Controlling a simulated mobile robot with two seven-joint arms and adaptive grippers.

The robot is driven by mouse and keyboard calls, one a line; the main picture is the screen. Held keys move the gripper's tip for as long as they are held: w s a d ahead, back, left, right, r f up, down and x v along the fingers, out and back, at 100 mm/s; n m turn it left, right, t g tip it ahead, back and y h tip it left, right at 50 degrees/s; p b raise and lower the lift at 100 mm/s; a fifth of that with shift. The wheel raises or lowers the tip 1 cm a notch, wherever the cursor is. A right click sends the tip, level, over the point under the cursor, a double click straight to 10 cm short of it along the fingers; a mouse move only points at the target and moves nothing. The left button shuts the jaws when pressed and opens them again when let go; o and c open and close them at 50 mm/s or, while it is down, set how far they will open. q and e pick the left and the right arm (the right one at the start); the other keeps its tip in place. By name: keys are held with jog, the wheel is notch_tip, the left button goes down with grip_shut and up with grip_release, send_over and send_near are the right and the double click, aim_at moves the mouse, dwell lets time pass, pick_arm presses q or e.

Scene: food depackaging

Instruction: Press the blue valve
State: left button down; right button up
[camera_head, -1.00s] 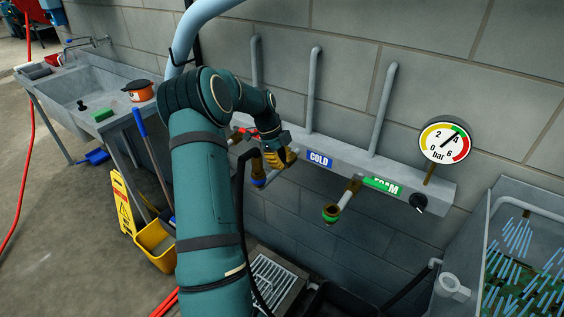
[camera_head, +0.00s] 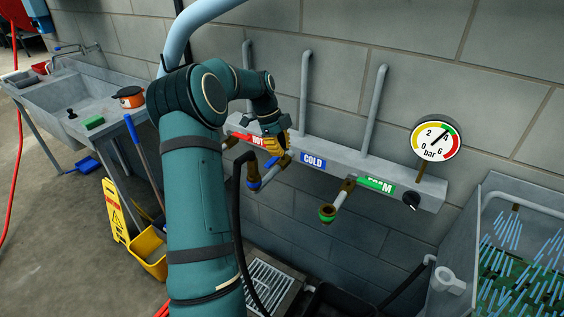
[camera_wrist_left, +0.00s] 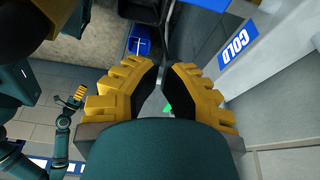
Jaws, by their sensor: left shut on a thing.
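The blue valve (camera_head: 254,184) is the fitting with a blue ring on the wall manifold, below and left of the blue COLD label (camera_head: 313,160). A blue part also shows just under my left fingertips. My left gripper (camera_head: 281,146) has yellow fingers shut at the valve's upper end, close to the manifold. In the left wrist view the fingers (camera_wrist_left: 164,72) nearly meet, and what they hold is hidden. The COLD label stands to their right there. A small teal arm with a yellow gripper (camera_wrist_left: 76,95), apparently my right, shows at the left; its jaws are unclear.
The red HOT label (camera_head: 258,140) is partly behind my left gripper. The green-ringed foam valve (camera_head: 328,213) is to the right. A pressure gauge (camera_head: 436,140) and a black knob (camera_head: 411,200) lie farther right. A dark hose (camera_head: 237,190) hangs beside my left arm.

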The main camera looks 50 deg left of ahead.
pick_arm(q)
jog(key=v, duration=0.3)
jog(key=shift+s, duration=0.1)
dwell(0.6)
